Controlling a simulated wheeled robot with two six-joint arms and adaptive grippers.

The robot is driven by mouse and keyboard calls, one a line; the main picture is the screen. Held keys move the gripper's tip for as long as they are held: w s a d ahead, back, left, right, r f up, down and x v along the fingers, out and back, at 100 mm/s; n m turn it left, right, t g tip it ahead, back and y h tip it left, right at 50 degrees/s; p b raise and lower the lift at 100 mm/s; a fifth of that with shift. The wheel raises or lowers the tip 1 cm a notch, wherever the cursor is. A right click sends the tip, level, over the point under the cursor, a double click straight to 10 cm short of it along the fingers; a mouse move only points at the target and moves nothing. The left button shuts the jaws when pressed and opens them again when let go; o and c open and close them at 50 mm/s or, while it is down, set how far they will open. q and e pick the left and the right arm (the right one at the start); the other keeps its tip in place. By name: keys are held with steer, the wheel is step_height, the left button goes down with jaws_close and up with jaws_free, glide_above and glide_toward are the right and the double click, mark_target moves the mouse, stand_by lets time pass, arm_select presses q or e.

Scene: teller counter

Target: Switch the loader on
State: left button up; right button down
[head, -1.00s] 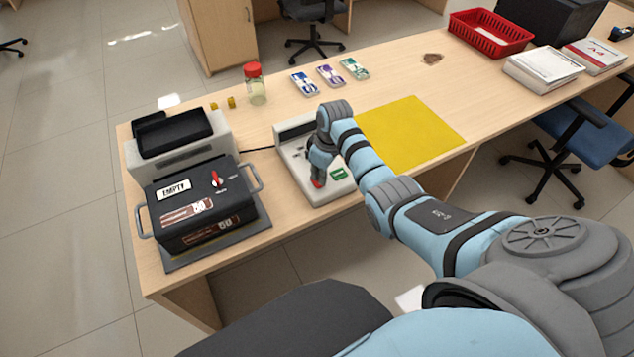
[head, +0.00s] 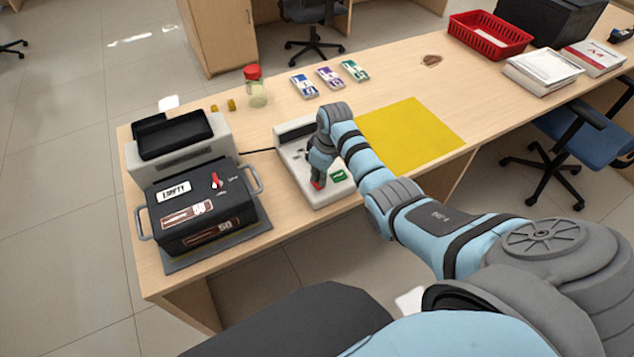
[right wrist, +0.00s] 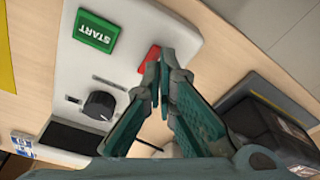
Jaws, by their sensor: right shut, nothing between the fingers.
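The loader appears to be the white unit (head: 293,130) on the counter, with a dark strip at its far end. In the right wrist view, the loader panel (right wrist: 125,62) carries a green START button (right wrist: 95,32), a black knob (right wrist: 99,106) and a red switch (right wrist: 149,57). My right gripper (head: 318,180) is shut and empty, pointing down over the near part of the loader. In the wrist view its fingertips (right wrist: 163,72) are right beside the red switch and partly cover it. I cannot tell whether they touch it or which way it is set. My left gripper is out of view.
A black cassette box (head: 202,207) labelled EMPTY stands left of the loader, before a grey machine with a black tray (head: 176,134). A yellow mat (head: 412,132) lies to the right. Banknote bundles (head: 330,77) and a red-capped jar (head: 256,90) stand behind.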

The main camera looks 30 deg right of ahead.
steer(key=shift+f+b, duration=0.7)
steer(key=shift+f, duration=0.3)
stand_by(0.5)
step_height(320, 180, up, 7)
steer(key=p, duration=0.8)
steer(key=shift+r, duration=0.15)
steer(key=shift+f, duration=0.2)
